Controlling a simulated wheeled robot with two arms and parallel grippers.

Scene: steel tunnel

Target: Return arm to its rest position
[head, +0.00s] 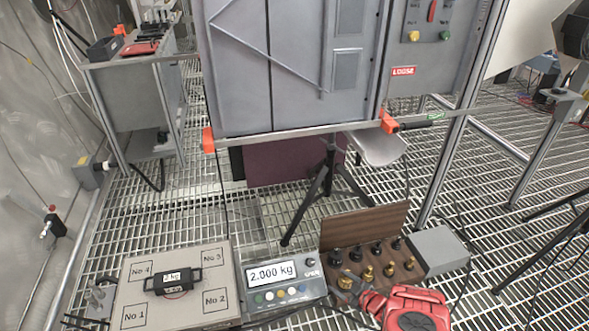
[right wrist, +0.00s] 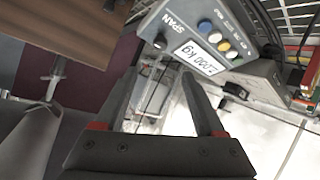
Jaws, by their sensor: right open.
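My right gripper (head: 356,284) comes in from the lower right in the head view, over the front of the weight box, with its red arm behind it. In the right wrist view its two fingers (right wrist: 160,78) stand apart with nothing between them. A black handled weight marked 2 kg (head: 172,280) rests on the scale platform (head: 215,262), near the middle among corners marked No 1 to No 4. The scale display (head: 271,274) reads 2.000 kg; it also shows in the right wrist view (right wrist: 196,58). My left gripper is not in view.
An open wooden box (head: 364,228) holds several black and brass weights, close to my right gripper. A grey block (head: 441,250) stands at its right. A grey cabinet (head: 290,60) is behind, with a black tripod (head: 327,180) below it. Grated floor lies open at the right.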

